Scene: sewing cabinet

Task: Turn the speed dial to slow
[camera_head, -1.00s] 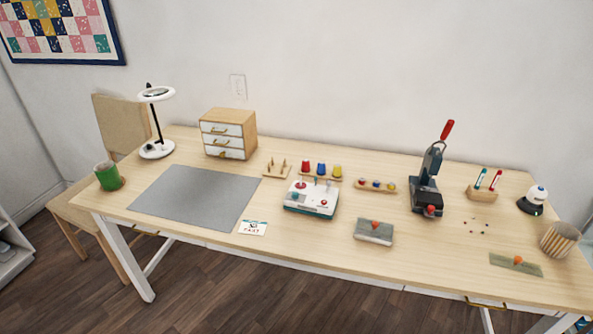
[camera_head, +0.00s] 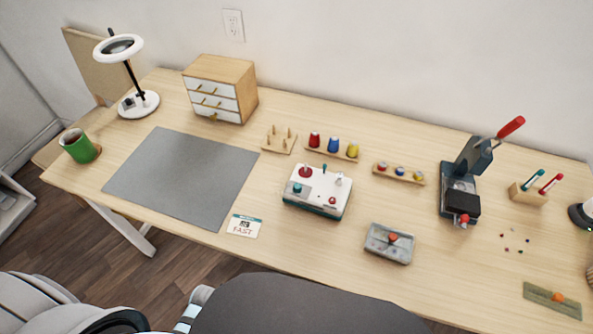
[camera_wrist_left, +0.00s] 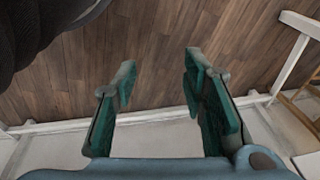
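A small white and teal machine (camera_head: 318,191) stands on the table, right of the grey mat. It has a dark red round knob (camera_head: 305,171), a teal knob (camera_head: 297,188) and a small red knob (camera_head: 332,201) on top. I cannot tell which is the speed dial or how it is set. A card (camera_head: 244,226) reading "FAST" lies on the table left of the machine. In the left wrist view my left gripper (camera_wrist_left: 158,82) is open and empty, with wooden floor behind its fingers. My right gripper is not in view.
The grey mat (camera_head: 182,178) is bare. Thread spools stand on a rack (camera_head: 331,150) behind the machine. My own body fills the bottom edge.

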